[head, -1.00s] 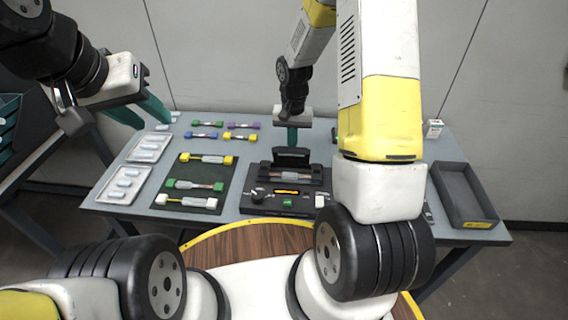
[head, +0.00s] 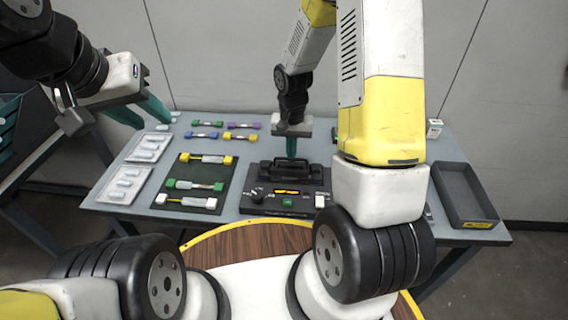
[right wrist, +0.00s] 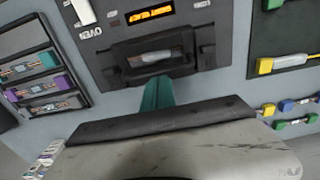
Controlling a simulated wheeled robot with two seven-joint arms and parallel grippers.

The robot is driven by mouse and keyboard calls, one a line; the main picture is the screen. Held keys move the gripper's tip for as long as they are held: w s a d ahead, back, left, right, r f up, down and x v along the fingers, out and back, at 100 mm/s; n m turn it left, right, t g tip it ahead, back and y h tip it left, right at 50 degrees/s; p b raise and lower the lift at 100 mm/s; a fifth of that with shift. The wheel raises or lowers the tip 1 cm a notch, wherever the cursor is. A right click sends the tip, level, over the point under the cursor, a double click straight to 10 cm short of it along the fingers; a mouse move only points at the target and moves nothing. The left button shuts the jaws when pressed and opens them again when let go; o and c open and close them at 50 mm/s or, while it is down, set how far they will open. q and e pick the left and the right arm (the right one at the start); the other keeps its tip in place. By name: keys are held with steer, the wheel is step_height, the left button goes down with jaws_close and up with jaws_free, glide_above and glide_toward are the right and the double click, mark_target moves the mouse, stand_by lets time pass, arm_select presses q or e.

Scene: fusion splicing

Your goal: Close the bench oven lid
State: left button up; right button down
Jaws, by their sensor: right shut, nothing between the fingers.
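The bench oven (head: 262,204) is a dark box on the table, with an orange display, a knob and a green button on its front. In the right wrist view the lid (right wrist: 130,52) shows near the lettering OVEN. My right gripper (head: 291,155) is shut and empty, its teal fingertips at the lid's back part; the right wrist view also shows the fingers (right wrist: 157,93) at the lid. Whether they touch it I cannot tell. My left gripper (head: 155,122) is open and empty over the left back.
A dark mat (head: 184,177) with several splice pieces lies left of the oven. White trays (head: 133,170) lie further left. Several coloured pieces (head: 208,123) lie behind. A dark empty bin (head: 465,190) stands at the right. My right arm hides part of the table.

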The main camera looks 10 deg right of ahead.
steer(key=shift+s+a, duration=0.15)
steer(key=shift+s, duration=0.3)
steer(key=shift+w+r, duration=0.1)
steer(key=shift+w+r, duration=0.15)
steer(key=shift+r, duration=0.55)
steer(key=shift+w+d+r, duration=0.1)
steer(key=shift+w+r, duration=0.1)
steer(key=shift+r, duration=1.15)
steer(key=shift+w+d+r, duration=0.1)
steer(key=shift+w+r, duration=0.1)
steer(key=shift+r, duration=1.15)
steer(key=s+r+n+t+y, duration=0.2)
steer(key=s+r+t, duration=0.4)
steer(key=s+r, duration=1.2)
step_height(320, 180, up, 4)
steer(key=shift+a+f+n, duration=0.15)
steer(key=shift+a+n, duration=0.05)
steer(key=shift+n, duration=0.7)
